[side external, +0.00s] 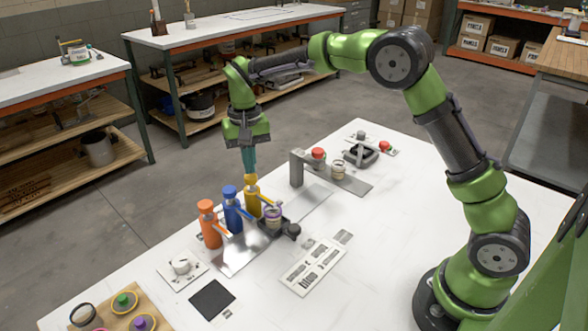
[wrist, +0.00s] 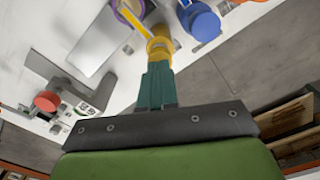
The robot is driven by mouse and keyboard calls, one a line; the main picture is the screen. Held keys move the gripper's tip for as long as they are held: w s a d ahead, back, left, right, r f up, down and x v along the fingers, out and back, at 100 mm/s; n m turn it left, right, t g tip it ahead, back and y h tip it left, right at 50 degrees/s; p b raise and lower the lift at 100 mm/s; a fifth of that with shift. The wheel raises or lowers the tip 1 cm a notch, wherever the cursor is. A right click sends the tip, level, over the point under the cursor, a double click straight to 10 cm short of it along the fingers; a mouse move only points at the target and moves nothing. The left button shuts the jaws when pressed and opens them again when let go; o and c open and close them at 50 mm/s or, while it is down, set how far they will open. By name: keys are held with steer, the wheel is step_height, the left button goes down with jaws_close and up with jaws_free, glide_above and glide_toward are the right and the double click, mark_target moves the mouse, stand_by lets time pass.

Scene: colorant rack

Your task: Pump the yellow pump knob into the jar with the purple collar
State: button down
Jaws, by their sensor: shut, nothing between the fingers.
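The yellow pump bottle (side external: 253,201) stands at the right end of a row of three pump bottles in the side view. Its yellow knob (wrist: 159,44) shows in the wrist view right at my fingertips. My gripper (side external: 248,172) is shut and empty, pointing down at the top of the yellow knob; it appears to touch it or nearly so. The teal fingers also show in the wrist view (wrist: 157,70). The jar with the purple collar (side external: 273,214) sits in a dark holder in front of the yellow bottle. The yellow spout reaches over the jar in the wrist view.
A blue pump bottle (side external: 232,212) and an orange pump bottle (side external: 209,226) stand to the left. A grey stand with a red knob (side external: 318,153) is behind right. A printed card (side external: 314,266) and a black pad (side external: 212,299) lie in front. The table's right side is clear.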

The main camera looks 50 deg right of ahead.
stand_by(0.4)
steer(key=shift+f, duration=1.4)
steer(key=shift+r, duration=1.4)
steer(key=shift+f, duration=1.4)
steer(key=shift+r, duration=1.4)
steer(key=shift+f, duration=0.1)
